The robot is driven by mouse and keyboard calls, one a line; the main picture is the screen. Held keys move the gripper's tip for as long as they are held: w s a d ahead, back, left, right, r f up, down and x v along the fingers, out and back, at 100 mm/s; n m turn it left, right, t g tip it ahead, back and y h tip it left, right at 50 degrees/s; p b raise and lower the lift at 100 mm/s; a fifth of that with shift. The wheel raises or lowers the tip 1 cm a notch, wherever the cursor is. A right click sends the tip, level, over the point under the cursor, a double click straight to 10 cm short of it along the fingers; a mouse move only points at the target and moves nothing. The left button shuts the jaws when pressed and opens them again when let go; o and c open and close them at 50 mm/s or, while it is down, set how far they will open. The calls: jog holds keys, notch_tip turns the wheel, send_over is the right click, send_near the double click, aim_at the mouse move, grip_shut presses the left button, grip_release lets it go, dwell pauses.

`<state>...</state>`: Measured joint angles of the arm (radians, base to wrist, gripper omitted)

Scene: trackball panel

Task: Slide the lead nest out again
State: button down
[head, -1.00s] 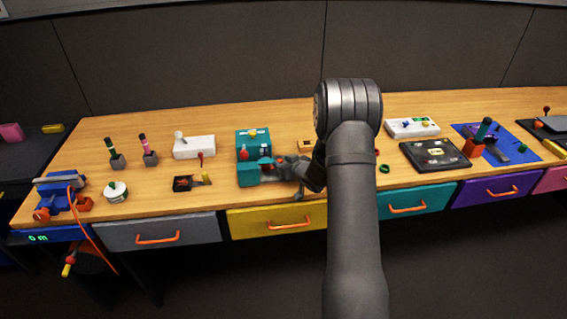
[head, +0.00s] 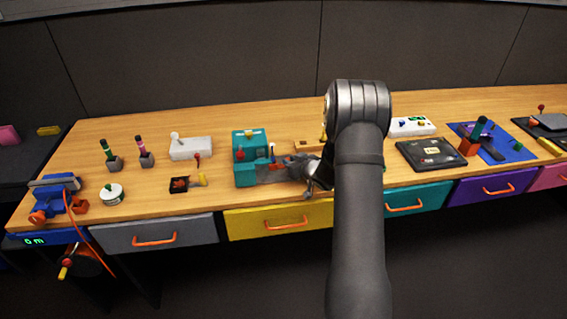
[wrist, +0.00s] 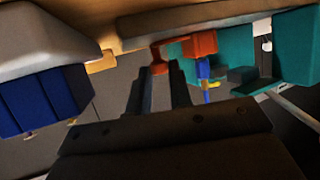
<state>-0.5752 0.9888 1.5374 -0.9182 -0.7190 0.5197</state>
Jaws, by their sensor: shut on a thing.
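The teal fixture (head: 245,178) stands on the bench left of my arm, and it also shows in the wrist view (wrist: 292,48). The lead nest (wrist: 203,43), an orange-red block, sticks out from the teal fixture, with a blue and a yellow piece (wrist: 204,70) beside it. Its handle (wrist: 158,66) lies between my fingertips. My gripper (wrist: 158,75) is shut on this handle. In the head view my gripper (head: 292,168) is just right of the fixture, low over the bench, and the nest is hard to make out there.
A wooden block (head: 308,146) lies behind my gripper. A small black tray (head: 179,189) and a white box (head: 190,148) stand left of the fixture. The yellow drawer (head: 270,221) is below the front edge.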

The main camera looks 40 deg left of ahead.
jog(key=shift+w+d, duration=0.25)
jog(key=shift+w, duration=0.05)
jog(key=c, duration=1.3)
grip_release()
jog(key=shift+d+r, duration=0.1)
jog(key=v, duration=1.7)
jog(key=shift+d, duration=0.1)
